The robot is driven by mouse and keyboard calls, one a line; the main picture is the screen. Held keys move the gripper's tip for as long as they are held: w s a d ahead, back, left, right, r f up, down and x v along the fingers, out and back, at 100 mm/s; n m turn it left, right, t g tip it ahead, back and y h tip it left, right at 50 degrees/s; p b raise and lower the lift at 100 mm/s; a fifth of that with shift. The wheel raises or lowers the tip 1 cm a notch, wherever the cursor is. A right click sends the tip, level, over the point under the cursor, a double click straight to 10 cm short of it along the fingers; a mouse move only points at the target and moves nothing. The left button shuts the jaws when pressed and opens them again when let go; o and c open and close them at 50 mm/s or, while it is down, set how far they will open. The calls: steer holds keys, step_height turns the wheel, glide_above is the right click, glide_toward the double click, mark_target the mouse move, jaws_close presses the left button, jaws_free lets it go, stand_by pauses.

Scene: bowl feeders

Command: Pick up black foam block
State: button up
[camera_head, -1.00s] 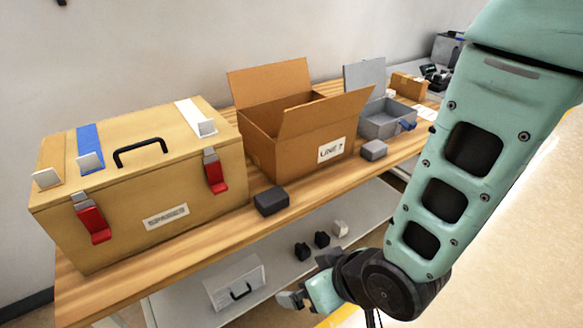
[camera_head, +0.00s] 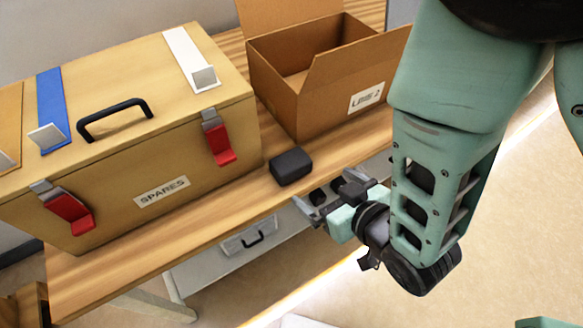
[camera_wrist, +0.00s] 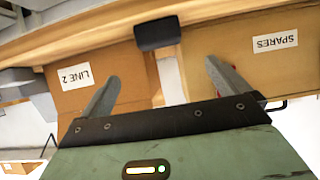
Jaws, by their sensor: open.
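The black foam block (camera_head: 291,166) lies on the wooden bench near its front edge, in front of the gap between the SPARES box and the open cardboard box. In the wrist view the block (camera_wrist: 158,34) shows at the top centre, beyond the fingertips and between their lines. My gripper (camera_head: 330,200) is open and empty, just to the lower right of the block in the head view and apart from it. In the wrist view its two fingers (camera_wrist: 163,80) are spread wide with nothing between them.
The SPARES box (camera_head: 190,135) with red latches stands left of the block. The open cardboard box (camera_head: 345,115) labelled LINE 2 stands behind it to the right. The bench (camera_head: 160,250) has bare wood along its front. Small dark items and a white drawer (camera_head: 245,243) sit below.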

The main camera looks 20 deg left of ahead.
mark_target(295, 166)
steer(key=x, duration=1)
steer(key=shift+p+x, duration=1.1)
steer(key=shift+x, duration=1.75)
steer(key=shift+w+d, duration=0.1)
steer(key=c, duration=0.9)
